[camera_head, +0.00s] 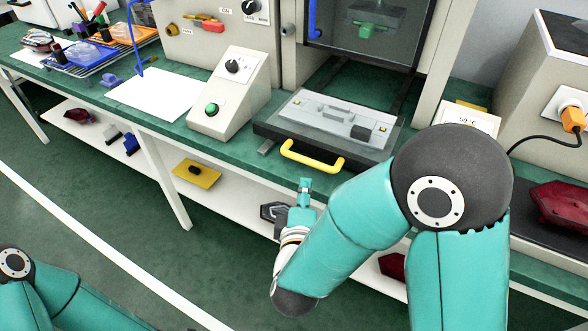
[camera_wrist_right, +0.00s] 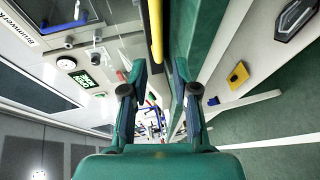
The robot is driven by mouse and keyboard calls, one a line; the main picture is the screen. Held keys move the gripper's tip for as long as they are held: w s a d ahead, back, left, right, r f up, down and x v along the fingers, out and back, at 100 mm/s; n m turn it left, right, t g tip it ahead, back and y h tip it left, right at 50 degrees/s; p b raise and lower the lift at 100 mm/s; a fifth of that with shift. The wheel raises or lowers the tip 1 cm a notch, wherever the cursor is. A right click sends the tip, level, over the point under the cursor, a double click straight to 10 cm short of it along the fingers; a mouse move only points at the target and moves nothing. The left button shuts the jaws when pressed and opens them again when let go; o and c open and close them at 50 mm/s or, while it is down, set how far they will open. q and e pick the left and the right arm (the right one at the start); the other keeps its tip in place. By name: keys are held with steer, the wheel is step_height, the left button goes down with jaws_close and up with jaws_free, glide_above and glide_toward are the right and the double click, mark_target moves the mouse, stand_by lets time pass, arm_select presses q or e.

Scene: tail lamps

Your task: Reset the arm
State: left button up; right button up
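My right arm reaches in from the lower right of the head view. Its gripper (camera_head: 304,190) is small and partly hidden behind my own wrist, just below the yellow handle (camera_head: 311,160) of the grey drawer-like fixture (camera_head: 330,118). In the right wrist view the two fingers of this gripper (camera_wrist_right: 160,75) stand apart with nothing between them. The yellow handle also shows there as a bar (camera_wrist_right: 156,30) at the top, apart from the fingers. My left arm shows only at the bottom left of the head view; its gripper is out of frame.
A sloped control box (camera_head: 229,92) with a green button stands left of the fixture on the green bench. A white sheet (camera_head: 158,93) and a wire rack (camera_head: 92,57) lie farther left. A lower shelf holds a yellow plate (camera_head: 197,174). A red lamp (camera_head: 560,203) lies at right.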

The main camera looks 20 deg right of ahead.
step_height(320, 180, down, 14)
steer(key=s+a+m+g+y+p, duration=0.1)
steer(key=s+m+g+y+p, duration=0.2)
steer(key=m+g+y+p, duration=0.35)
steer(key=s+a+f+m+g+y+p, duration=0.1)
steer(key=s+f+m+g+p, duration=0.1)
steer(key=s, duration=0.5)
steer(key=s+f+m+g+y+p, duration=0.2)
steer(key=s+f+m+g, duration=0.3)
steer(key=s+m, duration=0.1)
steer(key=shift+s+a, duration=0.35)
steer(key=shift+s, duration=0.4)
steer(key=shift+g+y, duration=0.25)
